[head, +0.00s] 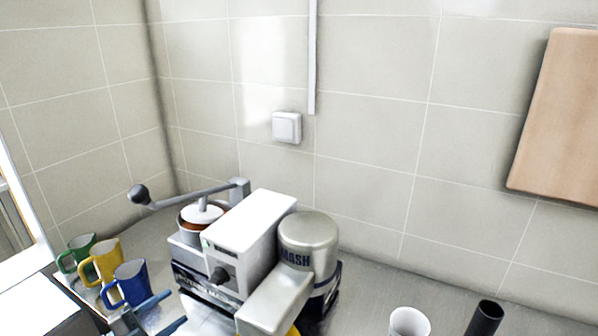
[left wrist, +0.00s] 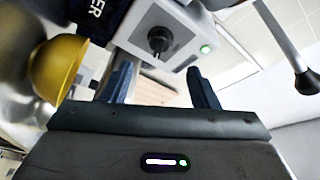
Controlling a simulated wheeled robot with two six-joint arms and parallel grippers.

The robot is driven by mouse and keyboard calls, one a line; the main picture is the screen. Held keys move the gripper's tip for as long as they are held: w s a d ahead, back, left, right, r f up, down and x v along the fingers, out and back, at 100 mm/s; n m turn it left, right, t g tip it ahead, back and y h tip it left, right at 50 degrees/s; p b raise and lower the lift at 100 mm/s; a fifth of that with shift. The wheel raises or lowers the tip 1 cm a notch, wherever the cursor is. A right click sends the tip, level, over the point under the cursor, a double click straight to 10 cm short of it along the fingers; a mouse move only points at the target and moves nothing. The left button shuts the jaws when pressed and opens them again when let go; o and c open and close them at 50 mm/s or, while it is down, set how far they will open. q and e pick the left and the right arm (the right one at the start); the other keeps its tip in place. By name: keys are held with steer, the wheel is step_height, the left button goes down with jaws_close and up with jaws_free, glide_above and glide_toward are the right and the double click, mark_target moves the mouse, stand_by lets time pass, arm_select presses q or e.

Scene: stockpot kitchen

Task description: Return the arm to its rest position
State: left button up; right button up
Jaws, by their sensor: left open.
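My left gripper (head: 155,316) is at the bottom left of the head view, partly cut off by the lower edge, close to the blue mug (head: 131,284). In the left wrist view my left gripper (left wrist: 160,86) has its two dark blue fingers wide apart, with nothing held between them. Beyond the fingers is the white machine housing (left wrist: 158,38) with a black knob and a green light. The housing also shows in the head view (head: 245,232). My right gripper is not in view.
A yellow mug (head: 106,262) and a green mug (head: 82,248) stand behind the blue one. A lever (head: 185,195) with a dark ball sticks out left above the machine. A silver cylinder (head: 308,243) stands beside it. A white cup (head: 409,322) and black cylinder (head: 485,318) are right.

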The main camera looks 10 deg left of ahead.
arm_select(q)
steer(key=s+d+f+n+g+y, duration=0.2)
steer(key=s+f+n+y, duration=0.55)
steer(key=n+y, duration=0.6)
steer(key=s+d+f+n+g, duration=0.3)
steer(key=s+d+g, duration=0.15)
steer(key=s, duration=0.35)
steer(key=s+d+f+n+g, duration=0.25)
steer(key=s+g, duration=0.25)
steer(key=s, duration=0.3)
steer(key=a+f+g+b, duration=0.1)
steer(key=a+f+g, duration=0.15)
steer(key=f, duration=3.05)
steer(key=s+a+f, duration=0.1)
steer(key=s+f, duration=1.7)
steer(key=s, duration=0.1)
steer(key=shift+a+f+h+b, duration=0.35)
steer(key=shift+b, duration=0.05)
